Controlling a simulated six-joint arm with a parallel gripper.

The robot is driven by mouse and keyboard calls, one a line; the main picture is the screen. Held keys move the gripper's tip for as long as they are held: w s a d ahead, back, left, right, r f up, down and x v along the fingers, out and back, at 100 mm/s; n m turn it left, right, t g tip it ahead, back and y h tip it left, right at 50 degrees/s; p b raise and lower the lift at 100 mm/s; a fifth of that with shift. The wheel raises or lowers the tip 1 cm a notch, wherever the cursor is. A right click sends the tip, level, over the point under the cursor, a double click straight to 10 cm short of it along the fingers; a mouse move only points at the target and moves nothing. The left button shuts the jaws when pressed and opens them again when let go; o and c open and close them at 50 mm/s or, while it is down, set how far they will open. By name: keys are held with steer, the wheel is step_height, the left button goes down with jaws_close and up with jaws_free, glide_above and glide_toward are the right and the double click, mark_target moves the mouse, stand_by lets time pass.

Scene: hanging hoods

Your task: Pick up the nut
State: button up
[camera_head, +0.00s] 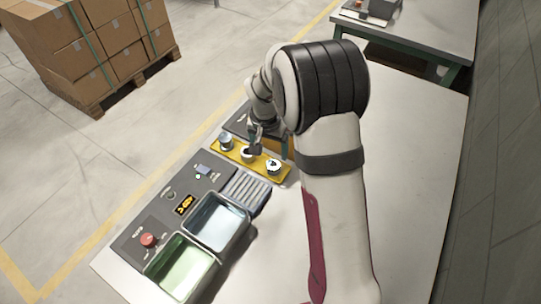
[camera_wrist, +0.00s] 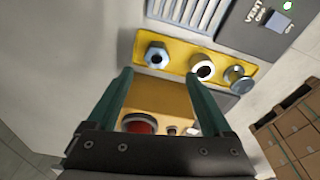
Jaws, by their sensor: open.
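The nut (camera_wrist: 156,55) is a silver hex piece with a dark hole, on a yellow plate (camera_wrist: 181,62). In the wrist view it shows just beyond and between my fingertips, at the plate's left end. In the head view the nut (camera_head: 274,165) is at the right end of the plate (camera_head: 256,170). My gripper (camera_wrist: 160,76) is open, its two dark green fingers apart with nothing held between them. In the head view my gripper (camera_head: 253,141) is over the plate, near its middle piece, and partly hides it.
A round ring-like piece (camera_wrist: 203,71) and a silver cylinder-like piece (camera_wrist: 236,76) share the plate. A yellow box with a red round part (camera_wrist: 138,124) shows between my fingers. A grey panel with a red button (camera_head: 149,240) and two trays (camera_head: 217,222) stand nearby. The right tabletop is clear.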

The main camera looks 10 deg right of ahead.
mark_target(273, 162)
steer(key=f, duration=0.4)
steer(key=d+f, duration=0.1)
steer(key=f, duration=0.2)
steer(key=shift+w, duration=0.3)
jaws_close()
